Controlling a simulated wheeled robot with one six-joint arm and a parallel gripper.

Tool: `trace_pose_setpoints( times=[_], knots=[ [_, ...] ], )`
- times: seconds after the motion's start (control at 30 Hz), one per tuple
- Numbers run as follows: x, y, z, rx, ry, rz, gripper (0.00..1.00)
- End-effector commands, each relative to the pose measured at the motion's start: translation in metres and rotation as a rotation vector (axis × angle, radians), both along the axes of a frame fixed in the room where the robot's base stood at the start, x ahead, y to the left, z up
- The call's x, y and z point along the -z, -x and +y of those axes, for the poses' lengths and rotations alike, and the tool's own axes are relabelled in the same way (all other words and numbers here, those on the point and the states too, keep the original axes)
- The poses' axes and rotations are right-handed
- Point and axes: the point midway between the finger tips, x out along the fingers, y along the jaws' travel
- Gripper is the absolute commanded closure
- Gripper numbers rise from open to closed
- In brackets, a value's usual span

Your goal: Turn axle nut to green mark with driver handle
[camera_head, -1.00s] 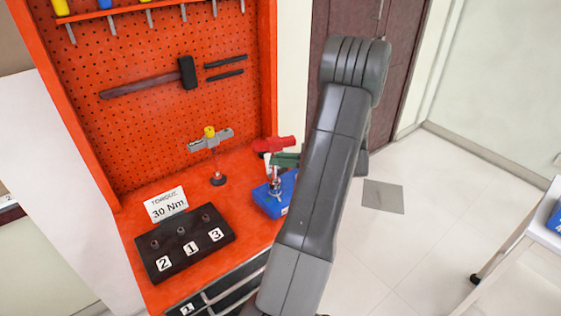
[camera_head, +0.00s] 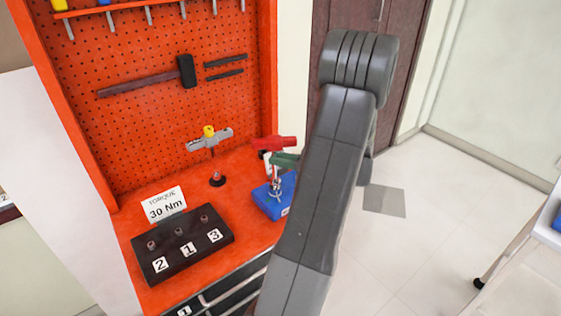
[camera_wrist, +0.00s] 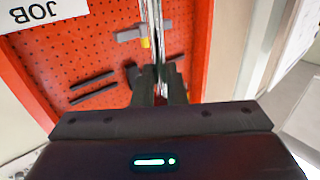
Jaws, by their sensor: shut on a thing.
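A red driver handle (camera_head: 272,143) stands above a blue block (camera_head: 275,203) on the bench's right side. A bright metal shaft or nut (camera_head: 276,188) shows between them. A dark green piece (camera_head: 284,160) sits just under the handle; I cannot tell whether it is the mark. My gripper is hidden behind my arm in the head view. In the wrist view my gripper (camera_wrist: 160,88) is shut, with a little red between its fingers and a shiny shaft (camera_wrist: 154,35) running beyond them. It appears to hold the driver handle. The nut's angle is too small to read.
A grey and yellow tool (camera_head: 209,138) stands left of the driver. A black block (camera_head: 182,244) with numbered bolts and a torque sign (camera_head: 164,203) lie further left. The orange pegboard (camera_head: 140,130) rises behind. Open floor lies right of the bench.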

Motion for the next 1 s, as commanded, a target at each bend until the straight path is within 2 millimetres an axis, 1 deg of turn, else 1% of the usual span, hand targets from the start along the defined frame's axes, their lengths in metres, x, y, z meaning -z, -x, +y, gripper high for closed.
trace_pose_setpoints(
  times=[1.0],
  knots=[
    [0.0012, 0.0025, 0.0011, 0.152, 0.001, 0.0, 1.0]
  ],
)
